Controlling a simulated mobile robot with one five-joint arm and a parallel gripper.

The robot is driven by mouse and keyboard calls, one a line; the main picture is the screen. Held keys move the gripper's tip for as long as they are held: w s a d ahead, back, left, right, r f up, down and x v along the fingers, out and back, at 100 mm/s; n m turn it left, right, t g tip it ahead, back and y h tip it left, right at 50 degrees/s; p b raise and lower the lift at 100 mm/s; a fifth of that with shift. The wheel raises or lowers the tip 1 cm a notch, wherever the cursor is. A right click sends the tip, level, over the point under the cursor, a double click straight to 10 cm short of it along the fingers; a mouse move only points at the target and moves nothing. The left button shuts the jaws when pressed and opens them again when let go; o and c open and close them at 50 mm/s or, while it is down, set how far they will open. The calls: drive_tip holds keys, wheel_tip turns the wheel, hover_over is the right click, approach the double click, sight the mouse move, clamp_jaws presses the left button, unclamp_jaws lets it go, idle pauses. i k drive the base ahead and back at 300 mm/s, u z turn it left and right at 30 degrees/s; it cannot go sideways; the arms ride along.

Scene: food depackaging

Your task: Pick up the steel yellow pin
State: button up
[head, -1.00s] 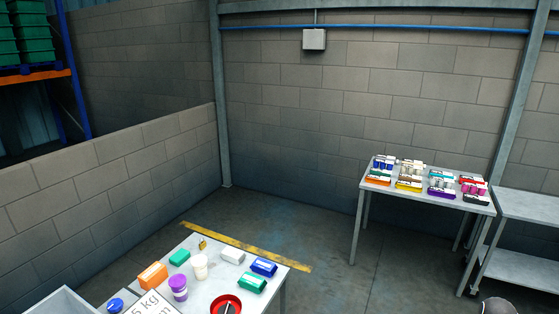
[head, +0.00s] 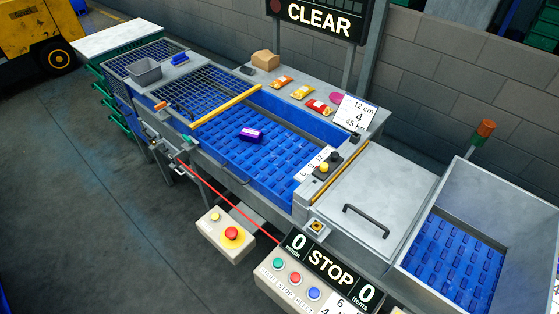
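I cannot make out a steel yellow pin for certain in the head view. A small orange-handled piece (head: 160,106) sits at the left edge of the mesh guard, but it is too small to identify. A small yellow-orange square fitting (head: 317,227) is on the machine's front, below the metal lid. My gripper and arm are not in view.
A blue conveyor (head: 225,149) carries a purple package (head: 251,134). A mesh guard (head: 205,90) with a yellow bar and a metal lid (head: 370,195) flank it. Control boxes, including a STOP display (head: 331,266), stand in front. Open floor (head: 80,200) lies at left.

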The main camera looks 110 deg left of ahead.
sight(324, 168)
drive_tip(key=u, duration=1.5)
drive_tip(key=k, duration=0.25)
drive_tip(key=u, duration=2.75)
drive_tip(key=i, duration=1.65)
drive_tip(key=u, duration=0.25)
